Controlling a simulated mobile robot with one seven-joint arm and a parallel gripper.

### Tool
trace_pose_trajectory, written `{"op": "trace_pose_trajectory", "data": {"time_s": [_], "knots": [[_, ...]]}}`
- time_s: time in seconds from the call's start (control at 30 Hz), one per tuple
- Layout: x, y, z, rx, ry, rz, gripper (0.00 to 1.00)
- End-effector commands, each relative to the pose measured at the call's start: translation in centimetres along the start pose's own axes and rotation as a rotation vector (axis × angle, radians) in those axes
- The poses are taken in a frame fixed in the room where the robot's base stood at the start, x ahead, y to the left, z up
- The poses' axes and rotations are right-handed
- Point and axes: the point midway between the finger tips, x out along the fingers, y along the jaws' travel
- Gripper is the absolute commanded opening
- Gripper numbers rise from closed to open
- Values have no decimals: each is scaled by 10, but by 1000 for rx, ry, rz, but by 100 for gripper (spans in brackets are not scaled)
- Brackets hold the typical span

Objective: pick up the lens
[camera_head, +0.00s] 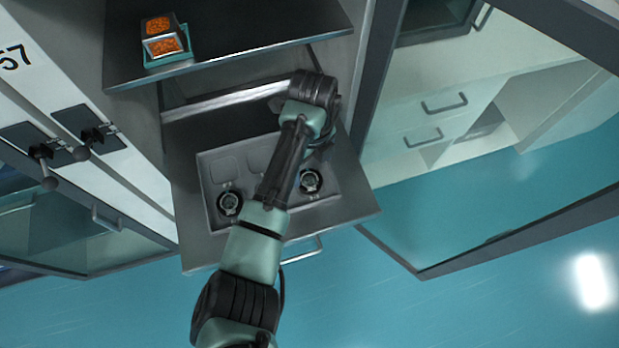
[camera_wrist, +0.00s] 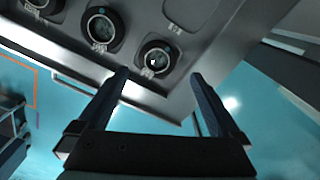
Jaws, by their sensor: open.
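Round dark lenses in black mounts sit in the recesses of a grey tray (camera_head: 212,166) in an open drawer. In the head view one lens (camera_head: 229,204) is left of my arm and another lens (camera_head: 310,181) is right of it. The wrist view shows a near lens (camera_wrist: 155,58), a second lens (camera_wrist: 100,28) to its left, and part of another round item at the top left corner. My gripper (camera_wrist: 158,76) is open and empty, its fingers apart, with the near lens showing between and beyond the fingertips. My arm hides part of the tray in the head view.
A dark shelf (camera_head: 225,30) above the drawer carries a teal box with orange contents (camera_head: 160,38). The drawer (camera_head: 355,203) has a raised metal edge. Open glass doors stand on both sides. Some tray recesses look empty. Blue floor lies in front.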

Motion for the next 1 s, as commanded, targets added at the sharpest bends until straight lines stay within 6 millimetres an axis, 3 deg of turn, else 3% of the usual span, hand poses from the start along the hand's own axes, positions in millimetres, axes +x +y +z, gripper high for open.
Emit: {"op": "trace_pose_trajectory", "data": {"time_s": [0.4, 0.7, 1.0], "knots": [[49, 6, -1, -1, 0, 1, 100], [54, 5, 0, 0, -1, -1, 100], [54, 5, 0, -1, -1, -1, 48]]}}
